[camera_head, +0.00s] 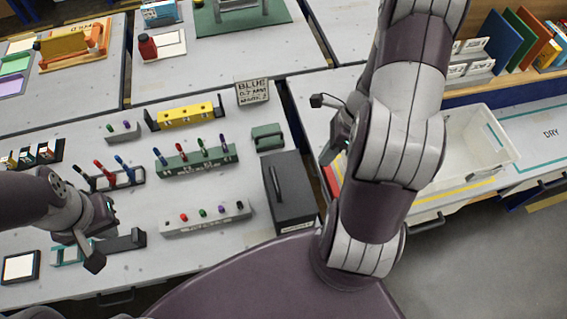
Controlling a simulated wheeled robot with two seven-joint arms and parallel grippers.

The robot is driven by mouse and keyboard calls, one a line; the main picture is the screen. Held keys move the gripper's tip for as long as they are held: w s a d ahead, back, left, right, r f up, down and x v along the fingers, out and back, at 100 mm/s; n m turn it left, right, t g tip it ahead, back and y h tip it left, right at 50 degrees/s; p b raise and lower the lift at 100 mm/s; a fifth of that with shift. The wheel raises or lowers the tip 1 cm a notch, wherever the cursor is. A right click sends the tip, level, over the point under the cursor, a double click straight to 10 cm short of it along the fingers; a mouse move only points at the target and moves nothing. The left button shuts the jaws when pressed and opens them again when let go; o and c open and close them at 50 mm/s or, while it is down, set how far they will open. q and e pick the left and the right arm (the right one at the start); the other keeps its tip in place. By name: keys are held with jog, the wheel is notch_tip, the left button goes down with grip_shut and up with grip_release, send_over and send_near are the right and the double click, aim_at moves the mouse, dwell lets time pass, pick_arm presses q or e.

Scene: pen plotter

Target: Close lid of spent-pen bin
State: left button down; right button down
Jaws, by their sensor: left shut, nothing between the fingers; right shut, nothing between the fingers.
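A dark grey box (298,185) with a bar handle (277,185) on its top and a pale label on its near edge stands right of the pen racks; I take it for the spent-pen bin. Its top looks like a flat dark panel, and I cannot make out its inside or whether the lid is fully down. My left gripper (97,236) is shut and empty at the left, over the table near a teal part, well away from the box. My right gripper (338,138) is shut and empty, up and right of the box, partly hidden by my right arm.
A green rack (195,163) with upright pens and a pale grey rack (206,222) stand left of the box. A small green case (268,137) is just behind it. A white crate (487,130) stands at the right. Some bare table lies between the racks.

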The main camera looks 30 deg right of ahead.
jog(key=w+r+m+t+y, duration=0.15)
jog(key=w+m, duration=0.25)
jog(key=m, duration=0.9)
send_over(284, 184)
notch_tip(284, 184, down, 12)
jog(key=shift+r+p, duration=0.25)
jog(key=shift+p, duration=0.2)
pick_arm(q)
jog(key=shift+s+r, duration=0.1)
jog(key=shift+r, duration=0.7)
pick_arm(e)
jog(key=shift+f, duration=0.1)
